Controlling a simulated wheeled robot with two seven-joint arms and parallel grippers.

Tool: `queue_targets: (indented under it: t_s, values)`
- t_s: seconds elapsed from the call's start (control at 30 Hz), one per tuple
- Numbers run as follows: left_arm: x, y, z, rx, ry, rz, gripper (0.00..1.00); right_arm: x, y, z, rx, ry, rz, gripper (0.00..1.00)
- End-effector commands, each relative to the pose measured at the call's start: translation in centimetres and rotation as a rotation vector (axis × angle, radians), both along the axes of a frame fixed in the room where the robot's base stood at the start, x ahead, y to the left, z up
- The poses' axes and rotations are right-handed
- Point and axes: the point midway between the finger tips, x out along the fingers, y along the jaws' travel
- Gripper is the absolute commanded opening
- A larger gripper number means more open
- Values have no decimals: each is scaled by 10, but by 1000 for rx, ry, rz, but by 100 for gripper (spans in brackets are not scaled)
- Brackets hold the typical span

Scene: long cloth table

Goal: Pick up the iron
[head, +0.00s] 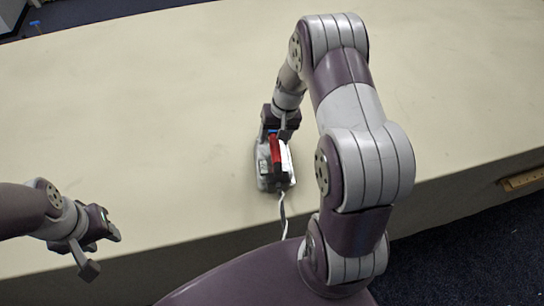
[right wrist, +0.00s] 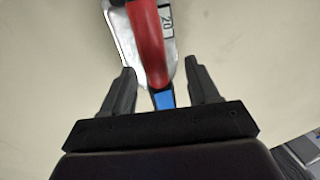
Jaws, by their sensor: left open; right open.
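The iron (head: 286,176) stands on the cloth table near its front edge, with a white and grey body and a red handle. A pale cord hangs from it over the table edge. In the right wrist view the iron's red handle (right wrist: 148,45) runs between and beyond the fingertips. My right gripper (right wrist: 160,80) is open, its two fingers on either side of the handle's near end, which has a blue part. In the head view my right gripper (head: 279,130) is at the iron's far end, partly hidden. My left gripper (head: 100,247) is open and empty, in front of the table at the left.
The long cream table (head: 130,110) is clear around the iron and far to the left. Its front edge runs just in front of the iron. Dark blue floor (head: 470,250) shows at the lower right.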

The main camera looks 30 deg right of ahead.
Motion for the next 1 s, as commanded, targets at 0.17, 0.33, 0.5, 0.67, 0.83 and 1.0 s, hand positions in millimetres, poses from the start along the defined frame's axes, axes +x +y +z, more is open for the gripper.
queue_targets:
  t_s: [0.17, 0.33, 0.5, 0.67, 0.83, 1.0]
  values:
    - [0, 0, 22, 0, -1, 0, 43, 3, 6, -29, 1, 5, 1, 60]
    - [0, 0, 23, 0, 0, 0, 43, 5, 8, -48, -1, 1, 0, 60]
    - [0, 0, 22, 0, 0, 0, 43, 5, 8, -49, -1, 1, 1, 60]
    - [0, 0, 22, 0, 0, 0, 43, 5, 8, -49, -1, 1, 0, 11]
    - [0, 0, 22, 0, 0, 0, 43, 7, 7, -47, -1, -4, 0, 0]
    - [0, 0, 22, 0, 0, 0, 43, 7, 7, -47, -1, -4, 0, 0]
